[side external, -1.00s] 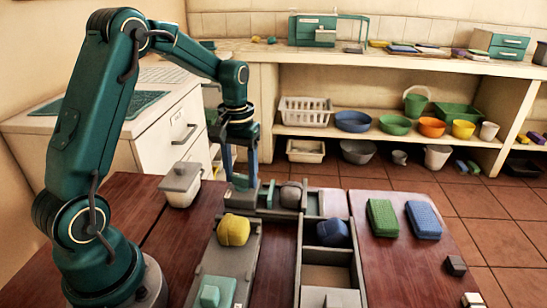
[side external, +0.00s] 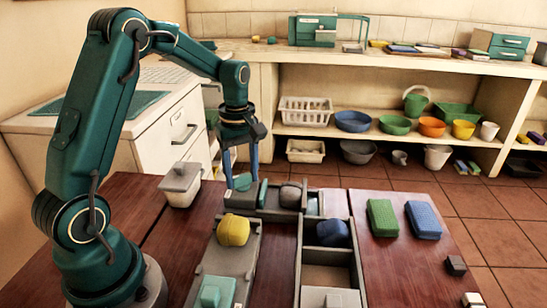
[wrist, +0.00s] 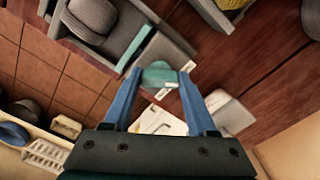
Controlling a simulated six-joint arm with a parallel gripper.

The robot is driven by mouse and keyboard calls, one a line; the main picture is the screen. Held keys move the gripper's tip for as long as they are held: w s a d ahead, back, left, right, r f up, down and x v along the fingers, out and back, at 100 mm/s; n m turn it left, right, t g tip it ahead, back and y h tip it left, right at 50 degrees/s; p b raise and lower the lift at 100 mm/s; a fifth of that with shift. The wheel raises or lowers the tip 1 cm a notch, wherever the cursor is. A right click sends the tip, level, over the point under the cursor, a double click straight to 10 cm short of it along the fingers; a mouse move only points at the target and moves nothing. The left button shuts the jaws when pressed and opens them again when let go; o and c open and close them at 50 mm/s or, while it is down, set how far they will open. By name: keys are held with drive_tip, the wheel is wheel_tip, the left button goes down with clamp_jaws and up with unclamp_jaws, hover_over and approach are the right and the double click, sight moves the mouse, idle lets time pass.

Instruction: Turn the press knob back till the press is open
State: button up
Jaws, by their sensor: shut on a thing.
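The press (side external: 275,214) is a grey trough at the far side of the table, with a grey rounded lump (side external: 290,195) in it. Its teal jaw plate (side external: 262,193) stands left of the lump, with a gap between them in the wrist view. The teal press knob (wrist: 160,75) is at the press's outer end. My gripper (side external: 240,180) points down, its blue fingers on either side of the knob, shut on it. In the wrist view the knob sits between the fingertips (wrist: 158,80).
A second grey trough holds a yellow lump (side external: 233,230) and a teal knob (side external: 216,292). A blue lump (side external: 332,233) sits in a compartment tray. A lidded grey pot (side external: 181,184) stands left of my gripper. Green (side external: 382,217) and blue (side external: 423,220) sponges lie right.

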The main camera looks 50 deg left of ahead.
sight(242, 176)
drive_tip(key=shift+r+n, duration=0.1)
drive_tip(key=shift+n, duration=0.4)
drive_tip(key=o, duration=1.4)
drive_tip(key=shift+c, duration=0.2)
drive_tip(key=shift+r, duration=2.5)
